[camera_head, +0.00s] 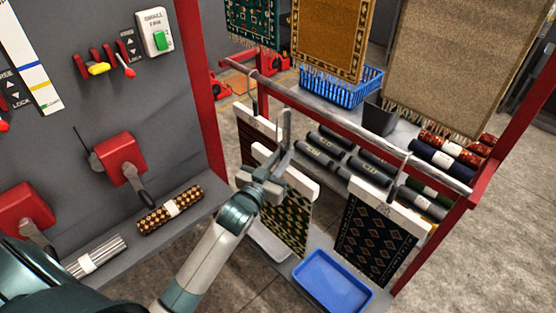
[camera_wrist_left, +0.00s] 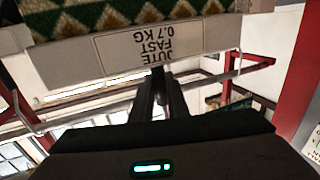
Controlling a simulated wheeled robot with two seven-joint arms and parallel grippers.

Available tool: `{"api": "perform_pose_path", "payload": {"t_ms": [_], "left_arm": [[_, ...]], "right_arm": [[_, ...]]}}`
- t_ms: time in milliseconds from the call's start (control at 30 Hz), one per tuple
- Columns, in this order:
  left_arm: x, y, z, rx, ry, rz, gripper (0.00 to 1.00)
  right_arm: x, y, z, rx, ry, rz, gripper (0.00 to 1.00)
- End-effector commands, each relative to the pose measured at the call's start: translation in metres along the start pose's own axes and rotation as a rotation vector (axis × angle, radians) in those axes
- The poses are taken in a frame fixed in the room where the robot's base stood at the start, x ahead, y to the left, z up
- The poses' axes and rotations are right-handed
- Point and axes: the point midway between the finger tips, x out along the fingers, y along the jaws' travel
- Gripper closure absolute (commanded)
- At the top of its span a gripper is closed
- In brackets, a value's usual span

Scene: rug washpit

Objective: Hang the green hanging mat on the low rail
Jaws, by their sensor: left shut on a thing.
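The green hanging mat (camera_head: 288,218) has gold diamonds and a pale header bar, and hangs below my left gripper (camera_head: 270,184). In the left wrist view the mat (camera_wrist_left: 110,18) is at the top, and the gripper (camera_wrist_left: 158,92) is shut on its header bar, just under a label reading "JUTE FAST 0.7 KG". The low rail (camera_head: 340,128) is a grey bar running diagonally between red posts. A grey upright piece rises above my gripper close to the rail. I cannot tell whether a hook there rests on the rail. My right gripper is not in view.
A navy mat (camera_head: 375,240) hangs from the rail at the right, a dark red one (camera_head: 254,122) at the left. A blue tray (camera_head: 332,284) lies below. Rolled rugs (camera_head: 350,160) lie on the shelf behind the rail. A grey panel with red-posted edge (camera_head: 200,90) stands left.

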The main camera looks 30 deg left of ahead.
Motion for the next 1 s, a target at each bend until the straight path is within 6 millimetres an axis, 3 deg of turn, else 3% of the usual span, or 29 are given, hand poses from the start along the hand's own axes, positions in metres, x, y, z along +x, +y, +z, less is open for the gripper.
{"api": "perform_pose_path", "payload": {"t_ms": [1000], "left_arm": [[0.064, 0.02, -0.001, -0.001, 0.004, 0.001, 1.0]], "right_arm": [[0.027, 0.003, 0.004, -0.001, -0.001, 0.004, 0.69]]}}
